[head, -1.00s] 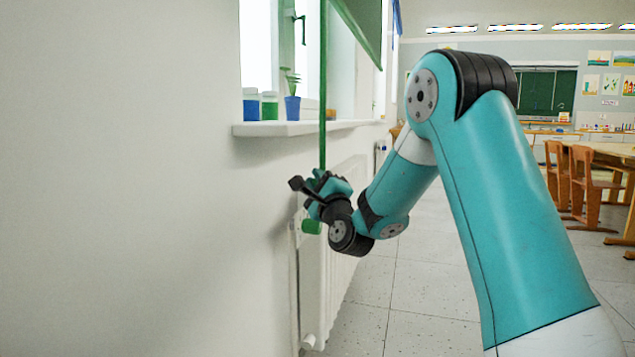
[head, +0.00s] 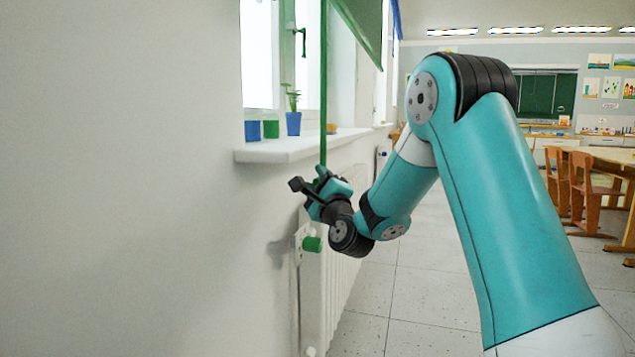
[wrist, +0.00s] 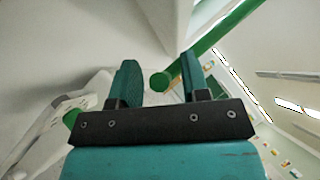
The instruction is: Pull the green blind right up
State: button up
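The green blind (head: 362,25) hangs at the window at the top of the head view, its upper part out of frame. A thin green pull rod (head: 323,90) runs straight down from it past the sill to my gripper (head: 317,190). In the wrist view the rod (wrist: 225,32) slants to the upper right, and its round lower end (wrist: 160,82) shows between the two fingers of my gripper (wrist: 160,78). The contact itself is hidden.
The window sill (head: 290,150) juts out beside the rod, with a blue plant pot (head: 293,123) and small paint jars on it. A white radiator (head: 335,285) with a green valve (head: 312,244) is below. A table and chairs (head: 590,190) stand far right; the floor between is clear.

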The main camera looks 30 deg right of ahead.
jog(key=shift+s+f, duration=0.1)
jog(key=shift+s+f+b, duration=0.2)
jog(key=shift+s+b, duration=0.05)
jog(key=shift+b, duration=0.3)
jog(key=b+v, duration=1.3)
jog(key=v, duration=0.3)
jog(key=shift+s+a+b, duration=0.15)
jog(key=shift+s+b, duration=0.15)
jog(key=shift+b, duration=0.05)
